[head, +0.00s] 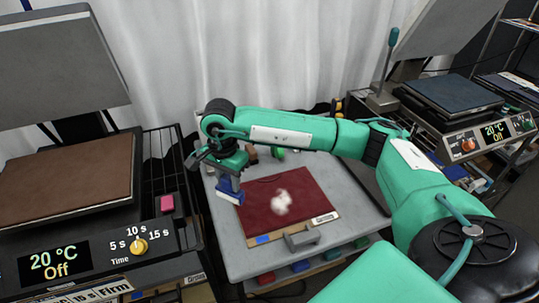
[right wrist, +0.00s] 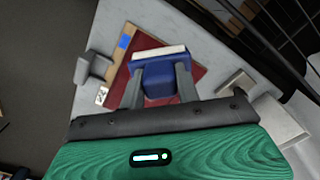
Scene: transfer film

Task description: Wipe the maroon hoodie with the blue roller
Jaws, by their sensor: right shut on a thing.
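The maroon hoodie (head: 307,192) lies flat as a dark red rectangle on the grey table, with a fuzzy white patch (head: 281,202) near its middle. My right gripper (head: 229,178) is shut on the blue roller (head: 228,194) and holds it at the hoodie's left edge. In the right wrist view the blue roller (right wrist: 158,77) sits between the two fingers, with its pale strip facing away. Part of the hoodie (right wrist: 146,43) shows behind it. I cannot tell whether the roller touches the cloth. My left gripper is not in view.
A heat press (head: 65,185) reading 20 °C and Off stands at the left, another (head: 455,120) at the right. A grey handle-like piece (head: 301,239) stands at the table's front. Brown and green items lie behind the hoodie. The grey table (head: 245,258) is bare at front left.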

